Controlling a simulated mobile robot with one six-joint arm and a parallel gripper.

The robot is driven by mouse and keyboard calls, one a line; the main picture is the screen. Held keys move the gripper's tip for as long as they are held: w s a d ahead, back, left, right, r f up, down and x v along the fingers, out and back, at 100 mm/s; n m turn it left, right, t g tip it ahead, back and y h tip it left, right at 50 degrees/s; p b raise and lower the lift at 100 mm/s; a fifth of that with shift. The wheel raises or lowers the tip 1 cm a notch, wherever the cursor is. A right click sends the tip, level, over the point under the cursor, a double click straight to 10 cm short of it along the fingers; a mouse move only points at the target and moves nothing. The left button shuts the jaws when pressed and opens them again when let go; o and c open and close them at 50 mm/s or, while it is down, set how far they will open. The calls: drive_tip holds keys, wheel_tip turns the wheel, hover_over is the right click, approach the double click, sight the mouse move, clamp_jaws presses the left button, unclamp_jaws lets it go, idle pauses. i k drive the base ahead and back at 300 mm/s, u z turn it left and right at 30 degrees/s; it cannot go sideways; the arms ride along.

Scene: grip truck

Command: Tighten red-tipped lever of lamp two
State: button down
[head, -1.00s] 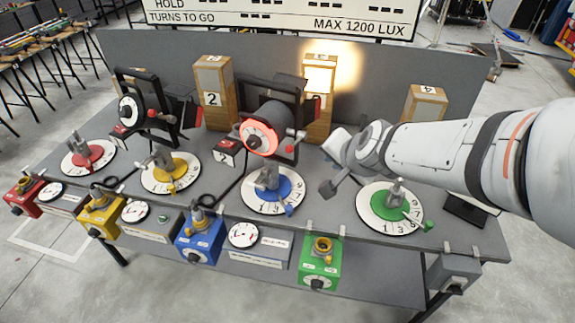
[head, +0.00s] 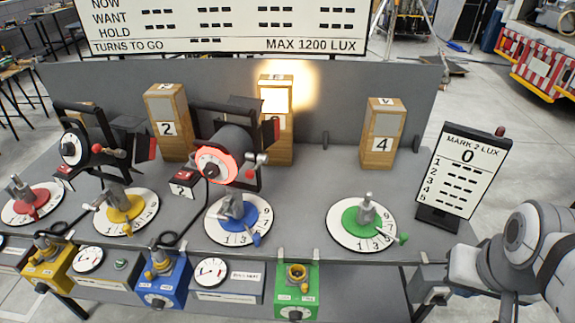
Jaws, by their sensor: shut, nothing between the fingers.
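Lamp two (head: 232,146) is the dark lamp with a glowing red ring on its rear dial, left of centre in the head view, behind a small tag marked 2 (head: 183,190). Its grey lever (head: 260,159) is on the right side of the lamp by the black yoke; a red tip (head: 250,174) shows at its lower end. My gripper (head: 481,280) is at the lower right, beside the bench's right end, far from the lever. It is shut and empty, small and partly turned away.
A lux readout (head: 461,170) stands at the bench's right end, near my arm. Numbered dials with red, yellow, blue and green (head: 363,216) centres line the front. Wooden block 4 (head: 381,135) stands behind. Another lamp (head: 92,145) stands left.

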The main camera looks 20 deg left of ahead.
sight(261, 159)
drive_tip(key=z, duration=0.25)
drive_tip(key=k, duration=1)
drive_tip(key=u, duration=0.35)
drive_tip(key=i, duration=0.5)
drive_tip(key=u, duration=0.05)
